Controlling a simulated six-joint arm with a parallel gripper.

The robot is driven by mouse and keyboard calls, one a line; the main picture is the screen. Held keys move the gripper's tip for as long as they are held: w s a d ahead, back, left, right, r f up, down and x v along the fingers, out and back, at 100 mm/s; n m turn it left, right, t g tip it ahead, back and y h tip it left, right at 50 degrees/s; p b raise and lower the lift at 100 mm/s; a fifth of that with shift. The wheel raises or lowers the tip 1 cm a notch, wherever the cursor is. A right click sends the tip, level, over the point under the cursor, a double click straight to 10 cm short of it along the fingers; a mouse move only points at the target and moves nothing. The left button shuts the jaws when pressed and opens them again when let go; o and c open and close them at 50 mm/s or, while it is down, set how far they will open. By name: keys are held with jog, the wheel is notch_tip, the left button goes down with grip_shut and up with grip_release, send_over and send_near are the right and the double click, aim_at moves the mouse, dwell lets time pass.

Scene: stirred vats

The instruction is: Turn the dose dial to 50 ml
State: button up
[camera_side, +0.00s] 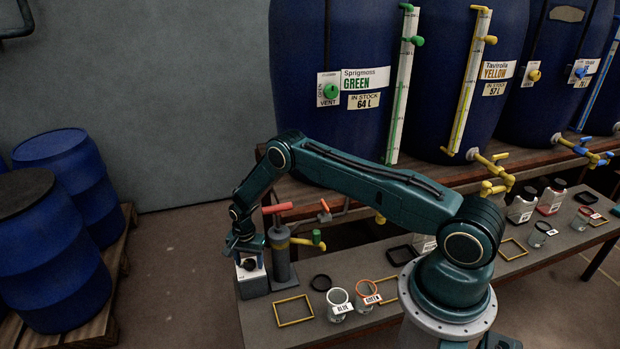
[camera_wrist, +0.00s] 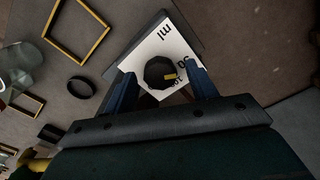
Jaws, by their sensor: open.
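In the side view the dial (camera_side: 249,264) is a small dark knob on a light box at the bench's left end. My gripper (camera_wrist: 164,80) is open, with one finger on each side of the knob. I cannot tell whether the fingers touch it. In the side view my gripper (camera_side: 245,246) is just above the box.
A grey pump (camera_side: 281,258) with a red handle stands right of the dial box. Blue vats (camera_side: 330,120) stand behind.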

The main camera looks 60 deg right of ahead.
jog(key=shift+m, duration=1.1)
notch_tip(320, 180, up, 14)
notch_tip(320, 180, up, 15)
jog(key=n+t, duration=0.1)
jog(key=n, duration=0.2)
send_over(249, 262)
jog(key=s+a, duration=0.2)
jog(key=shift+s+a+r+n, duration=0.1)
jog(key=shift+a+r+n, duration=0.1)
jog(key=shift+r, duration=0.2)
jog(key=shift+s+a+r+n, duration=0.1)
jog(key=shift+a+r+n, duration=0.1)
jog(key=shift+r, duration=0.2)
jog(key=shift+r, duration=0.1)
